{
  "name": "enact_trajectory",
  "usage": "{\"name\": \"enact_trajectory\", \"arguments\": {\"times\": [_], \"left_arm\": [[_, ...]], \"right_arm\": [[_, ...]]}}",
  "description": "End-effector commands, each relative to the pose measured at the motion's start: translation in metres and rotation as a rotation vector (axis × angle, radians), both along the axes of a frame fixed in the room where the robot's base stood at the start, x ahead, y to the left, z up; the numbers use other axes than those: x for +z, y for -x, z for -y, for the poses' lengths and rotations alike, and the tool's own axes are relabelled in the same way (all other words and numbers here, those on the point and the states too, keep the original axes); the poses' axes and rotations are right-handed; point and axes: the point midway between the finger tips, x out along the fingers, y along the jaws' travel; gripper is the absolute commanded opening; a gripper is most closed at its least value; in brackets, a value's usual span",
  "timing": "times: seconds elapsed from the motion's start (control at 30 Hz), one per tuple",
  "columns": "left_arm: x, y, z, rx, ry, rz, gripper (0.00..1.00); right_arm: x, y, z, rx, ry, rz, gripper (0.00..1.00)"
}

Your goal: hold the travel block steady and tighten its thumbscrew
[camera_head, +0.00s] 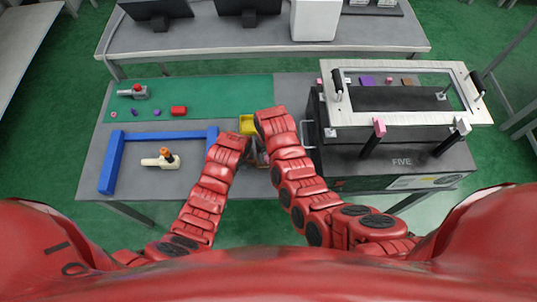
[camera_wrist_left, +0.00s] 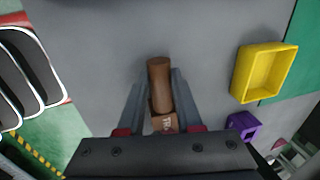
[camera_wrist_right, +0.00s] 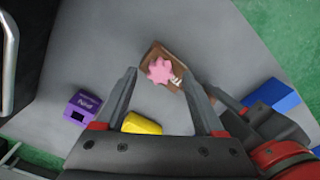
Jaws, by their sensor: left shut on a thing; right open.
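The travel block is brown with white lettering (camera_wrist_left: 165,124). A brown cylindrical part (camera_wrist_left: 159,78) stands out from it in the left wrist view. My left gripper (camera_wrist_left: 160,90) is shut on the travel block, one finger on each side. In the right wrist view the pink lobed thumbscrew (camera_wrist_right: 160,70) sits on the brown block (camera_wrist_right: 152,52). My right gripper (camera_wrist_right: 159,73) is open, its fingers spread on either side of the thumbscrew; I cannot tell whether they touch it. In the head view my arms hide the block and most of both grippers.
A yellow bin (camera_wrist_left: 262,74) and a purple block (camera_wrist_left: 243,125) stand close by on the grey table. A blue frame (camera_head: 110,165) lies at left. A large fixture with a metal frame (camera_head: 400,125) and a side handle (camera_head: 307,134) stands close to my right arm.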

Motion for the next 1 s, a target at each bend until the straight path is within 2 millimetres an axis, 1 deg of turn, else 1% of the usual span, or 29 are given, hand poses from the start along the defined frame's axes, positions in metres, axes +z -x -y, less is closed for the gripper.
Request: {"name": "enact_trajectory", "arguments": {"times": [0.13,0.4,0.43,0.57,0.6,0.67,0.7,0.77,0.8,0.83,1.0], "left_arm": [[0.0000,-0.0001,-0.0004,0.000,-0.001,0.000,0.00],[0.0000,-0.0001,-0.0004,0.000,-0.001,0.000,0.00],[0.0000,0.0000,-0.0004,0.000,-0.001,0.000,0.00],[0.0000,0.0000,-0.0004,0.000,-0.001,0.000,0.00],[0.0000,0.0000,-0.0004,0.000,-0.001,0.000,0.00],[0.0000,0.0000,-0.0004,0.000,-0.001,0.000,0.00],[0.0000,0.0000,-0.0004,0.000,-0.001,0.000,0.00],[0.0000,0.0000,-0.0004,0.000,-0.001,0.000,0.00],[0.0000,0.0000,-0.0004,0.000,-0.001,0.000,0.00],[0.0000,0.0000,-0.0004,0.000,-0.001,0.000,0.00],[-0.0001,0.0001,-0.0004,0.000,-0.001,0.000,0.00]], "right_arm": [[-0.0078,0.0014,0.0002,0.000,0.000,-0.004,0.71],[-0.0087,0.0008,0.0000,0.000,0.000,-0.001,0.71],[-0.0087,0.0007,0.0000,0.000,0.000,-0.001,0.69],[-0.0086,0.0007,0.0000,0.000,0.000,-0.001,0.46],[-0.0086,0.0007,0.0000,0.000,0.000,-0.001,0.39],[-0.0086,0.0006,0.0000,0.000,0.001,-0.001,0.28],[-0.0086,0.0007,0.0001,0.000,0.001,-0.001,0.21],[-0.0085,0.0006,0.0000,0.000,0.001,-0.001,0.10],[-0.0085,0.0006,0.0000,0.000,0.001,-0.001,0.03],[-0.0085,0.0005,0.0001,0.000,0.001,-0.001,0.00],[-0.0085,0.0005,0.0001,-0.018,0.001,-0.001,0.00]]}}
